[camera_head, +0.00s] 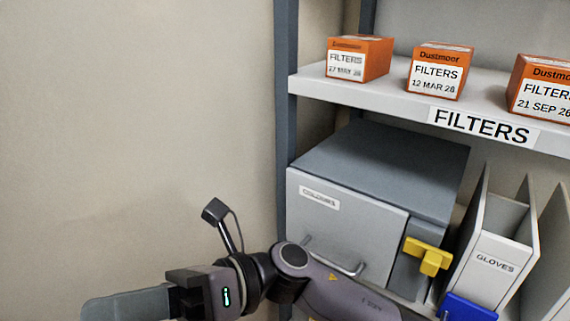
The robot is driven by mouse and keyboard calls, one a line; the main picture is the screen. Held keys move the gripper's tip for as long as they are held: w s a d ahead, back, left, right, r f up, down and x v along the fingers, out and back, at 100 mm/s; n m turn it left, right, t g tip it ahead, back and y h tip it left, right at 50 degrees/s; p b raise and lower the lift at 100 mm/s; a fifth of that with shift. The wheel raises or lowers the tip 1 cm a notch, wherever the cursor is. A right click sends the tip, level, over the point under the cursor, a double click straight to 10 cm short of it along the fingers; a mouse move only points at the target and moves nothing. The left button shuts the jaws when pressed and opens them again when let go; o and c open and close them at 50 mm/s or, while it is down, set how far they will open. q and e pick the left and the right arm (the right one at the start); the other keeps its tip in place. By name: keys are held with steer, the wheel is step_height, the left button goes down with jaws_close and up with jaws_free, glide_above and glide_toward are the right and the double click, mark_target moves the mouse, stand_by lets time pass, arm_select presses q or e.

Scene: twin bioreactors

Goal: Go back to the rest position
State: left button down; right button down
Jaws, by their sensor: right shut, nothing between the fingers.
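My right arm comes in along the bottom edge, and my right gripper (105,305) points to the left at the lower left. Its fingers are shut with nothing between them, and the lower part is cut off by the frame edge. It is in front of the bare wall, apart from the shelf goods. My left gripper is not in view.
A shelf (390,101) marked FILTERS bears orange filter boxes (437,72). Below it stand a grey cabinet (340,215) with a handle and yellow latch (428,255), and a GLOVES holder (495,265). A dark post (287,100) edges the rack. The left side is clear wall.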

steer(key=w+d+f+m+t+y, duration=0.1)
steer(key=w+d+m+t+y, duration=0.3)
steer(key=m+t, duration=0.55)
steer(key=w+d+f+m+t+y, duration=0.1)
steer(key=w+d+m+t+y, duration=0.15)
steer(key=w+m+t, duration=0.6)
steer(key=w+d+f+m+t+h, duration=0.4)
steer(key=d+f+m+t+h, duration=0.55)
steer(key=m, duration=0.75)
steer(key=s+d+f+m+h, duration=0.2)
steer(key=d+f+m+h, duration=0.65)
steer(key=f, duration=0.45)
steer(key=s+d+f+m+g+h, duration=0.4)
steer(key=s+d+f+m+g, duration=0.1)
steer(key=s+d+f, duration=0.7)
step_height(320, 180, down, 3)
steer(key=shift+s+r+m, duration=0.2)
steer(key=shift+m, duration=0.65)
steer(key=shift+d, duration=0.1)
